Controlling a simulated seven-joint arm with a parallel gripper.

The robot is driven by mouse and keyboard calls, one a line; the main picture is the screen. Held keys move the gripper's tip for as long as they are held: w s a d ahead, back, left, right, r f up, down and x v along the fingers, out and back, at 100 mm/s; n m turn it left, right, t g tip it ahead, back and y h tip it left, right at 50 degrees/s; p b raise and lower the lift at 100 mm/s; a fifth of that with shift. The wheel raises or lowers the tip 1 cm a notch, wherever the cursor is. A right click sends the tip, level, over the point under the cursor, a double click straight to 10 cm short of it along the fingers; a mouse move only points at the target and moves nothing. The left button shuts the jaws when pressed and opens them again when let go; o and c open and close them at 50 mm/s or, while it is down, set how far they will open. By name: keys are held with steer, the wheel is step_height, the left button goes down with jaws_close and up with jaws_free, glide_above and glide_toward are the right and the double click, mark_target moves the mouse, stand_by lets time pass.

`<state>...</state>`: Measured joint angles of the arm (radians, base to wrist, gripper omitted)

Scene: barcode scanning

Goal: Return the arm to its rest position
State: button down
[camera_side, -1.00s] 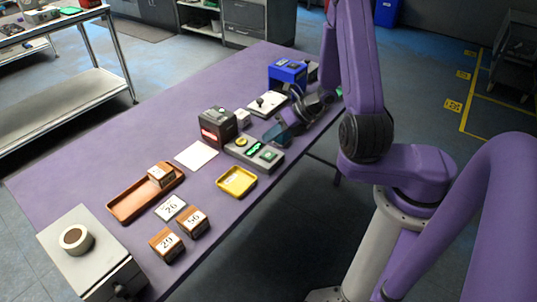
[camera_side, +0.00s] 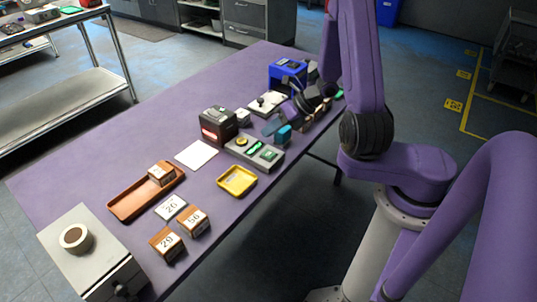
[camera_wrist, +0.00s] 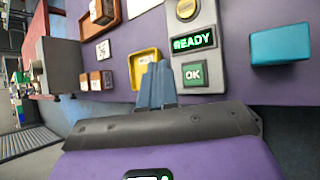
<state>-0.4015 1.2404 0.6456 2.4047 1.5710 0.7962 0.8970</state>
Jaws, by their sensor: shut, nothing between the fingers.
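My gripper (camera_side: 271,126) is shut and empty, above the far right part of the purple table (camera_side: 110,140) in the side view. Its blue-grey fingers sit together in the wrist view (camera_wrist: 157,85), seen between the yellow tray and the control panel. My arm reaches in from the right and hides part of the table's far end. The control panel (camera_wrist: 209,85) shows a lit green READY display (camera_wrist: 194,42) and a green OK button (camera_wrist: 193,74). A teal block (camera_wrist: 283,47) lies beside the panel; it also shows in the side view (camera_side: 284,135).
A black scanner (camera_side: 217,124) glows red beside a white sheet (camera_side: 196,155). The yellow tray (camera_side: 237,181), orange tray (camera_side: 127,207) holding a box, and numbered boxes (camera_side: 166,244) stand nearer. A grey cabinet (camera_side: 92,262) with a tape roll is at front left. The table's left side is clear.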

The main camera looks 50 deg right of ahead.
steer(key=s+a+r+n+g+y, duration=0.1)
steer(key=s+a+r+n+g, duration=0.25)
steer(key=a+n, duration=0.55)
steer(key=s+a+r+n+g+y, duration=0.15)
steer(key=a+r+n+g, duration=0.3)
steer(key=n, duration=0.95)
steer(key=s+d+r+n+h, duration=0.1)
steer(key=s+r+n+h, duration=0.2)
steer(key=s+n, duration=0.6)
steer(key=s+d+r+n+h, duration=0.2)
steer(key=s+n, duration=0.7)
steer(key=n, duration=0.9)
steer(key=shift+s+d+r+t+h, duration=0.3)
steer(key=shift+s+r+t+h, duration=0.15)
steer(key=shift+h, duration=0.9)
